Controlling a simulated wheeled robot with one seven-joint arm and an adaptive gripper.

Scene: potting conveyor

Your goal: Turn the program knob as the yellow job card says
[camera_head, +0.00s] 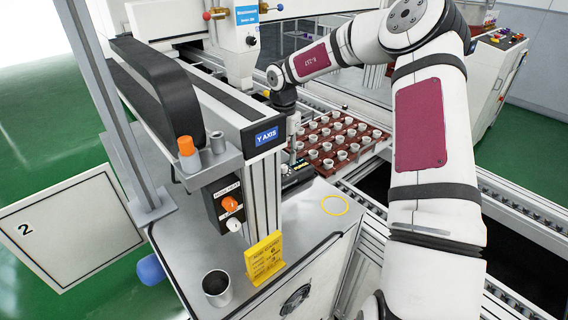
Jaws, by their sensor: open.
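The yellow job card (264,259) stands upright on the grey machine top, near its front edge. Its printed lines are too small to read. A dark control box (224,208) on the post left of it carries an orange knob (230,204) and a white knob (235,226). A small dark panel with a lit display (296,168) sits farther back, beside the tray; I cannot tell which control is the program knob. My gripper (294,150) points down just above that panel. It is open; its fingertips are small and hard to make out.
A red-brown tray (376,153) of several white pots stands on the conveyor behind.

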